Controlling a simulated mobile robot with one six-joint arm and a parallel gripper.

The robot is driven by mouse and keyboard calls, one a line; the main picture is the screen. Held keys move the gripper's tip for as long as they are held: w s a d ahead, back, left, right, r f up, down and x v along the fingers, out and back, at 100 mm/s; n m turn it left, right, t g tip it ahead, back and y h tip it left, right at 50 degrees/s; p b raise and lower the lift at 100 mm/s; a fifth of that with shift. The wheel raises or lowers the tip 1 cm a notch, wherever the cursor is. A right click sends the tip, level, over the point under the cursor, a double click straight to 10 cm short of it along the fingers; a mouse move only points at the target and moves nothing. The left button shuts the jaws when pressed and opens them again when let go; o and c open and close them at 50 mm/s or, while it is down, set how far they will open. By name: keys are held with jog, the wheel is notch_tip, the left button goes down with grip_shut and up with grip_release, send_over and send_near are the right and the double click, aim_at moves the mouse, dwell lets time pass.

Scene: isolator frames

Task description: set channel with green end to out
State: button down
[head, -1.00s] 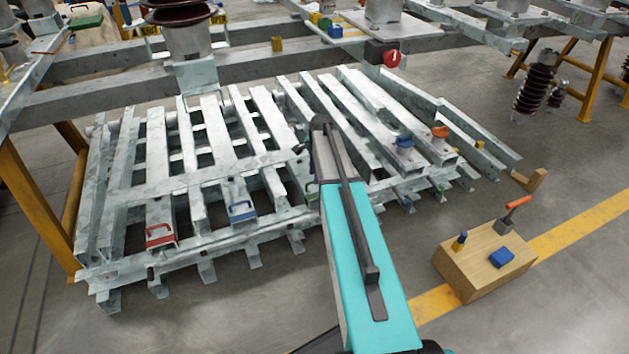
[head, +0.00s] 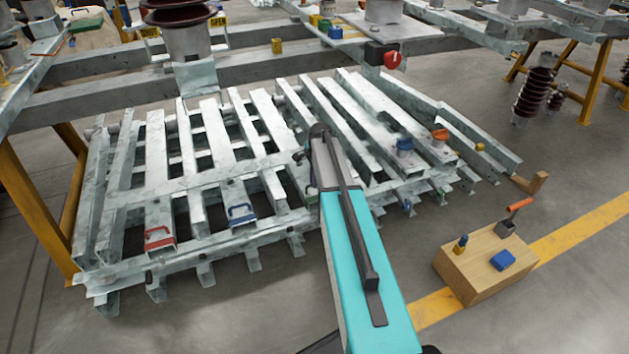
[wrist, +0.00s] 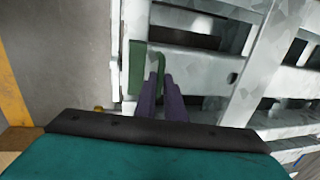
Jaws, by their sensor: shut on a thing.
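In the wrist view a green end piece (wrist: 137,68) sits on a pale galvanized metal channel. My gripper (wrist: 161,88) has two dark purple fingers close together at this green piece, and they are shut on it. The exact contact is partly hidden by the fingers. In the head view my own teal arm hides the gripper and the green end. Other channels in the same rack carry a red end handle (head: 159,238) and a blue end handle (head: 241,213).
The rack of steel channels (head: 135,195) lies low under a raised steel frame with yellow legs (head: 38,215). A wooden block (head: 470,283) with a blue piece (head: 502,260) stands on the floor at right. Open grey floor lies in front of the rack.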

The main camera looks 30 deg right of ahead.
jog(key=shift+s, duration=0.1)
jog(key=s+a+p, duration=0.3)
jog(key=s+p, duration=0.4)
jog(key=s, duration=1.5)
jog(key=c, duration=1.8)
grip_release()
jog(key=shift+w, duration=0.15)
jog(key=shift+c, duration=0.2)
